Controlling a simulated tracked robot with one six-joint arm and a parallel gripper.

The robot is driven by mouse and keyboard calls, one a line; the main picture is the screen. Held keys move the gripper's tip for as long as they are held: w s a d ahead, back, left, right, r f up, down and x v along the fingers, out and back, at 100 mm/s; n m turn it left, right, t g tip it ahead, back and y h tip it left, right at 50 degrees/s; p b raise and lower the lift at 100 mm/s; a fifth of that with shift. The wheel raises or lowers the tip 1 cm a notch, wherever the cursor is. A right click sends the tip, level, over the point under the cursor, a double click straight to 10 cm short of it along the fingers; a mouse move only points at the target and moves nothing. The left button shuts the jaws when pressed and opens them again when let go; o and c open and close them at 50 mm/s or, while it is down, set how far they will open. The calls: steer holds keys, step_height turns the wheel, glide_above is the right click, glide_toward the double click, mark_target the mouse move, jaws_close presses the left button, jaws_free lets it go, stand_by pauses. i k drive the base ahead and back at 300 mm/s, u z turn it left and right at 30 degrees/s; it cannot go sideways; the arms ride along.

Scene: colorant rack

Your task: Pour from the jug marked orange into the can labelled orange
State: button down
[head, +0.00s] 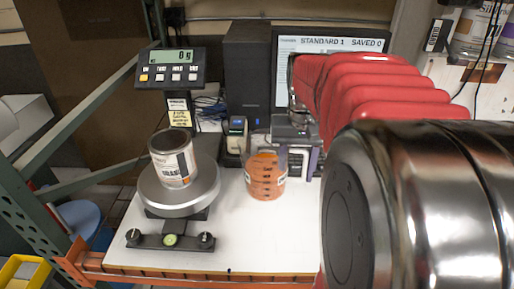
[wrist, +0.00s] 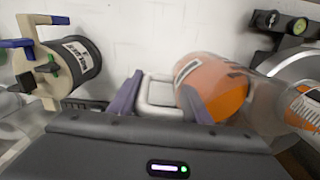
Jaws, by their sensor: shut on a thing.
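The clear jug (head: 266,178) holds orange liquid and has dark marks on its side. It looks upright beside the scale; I cannot tell whether its base touches the bench. In the wrist view the jug (wrist: 215,88) is at the right of centre, with its pale handle (wrist: 157,92) between my fingers. My gripper (wrist: 160,97) is shut on that handle. In the head view my gripper is mostly hidden behind the jug and my arm. The open metal can (head: 172,160) stands on the scale's round pan, left of the jug. Its label is partly turned away.
The scale (head: 150,197) has a round pan, and its display (head: 170,57) reads 0 g. A black tower (head: 247,70) and a monitor (head: 330,46) stand behind. A dark labelled cylinder (wrist: 75,58) is left in the wrist view. The bench front (head: 235,255) is clear.

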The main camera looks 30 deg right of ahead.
mark_target(171, 149)
steer(key=k, duration=1.45)
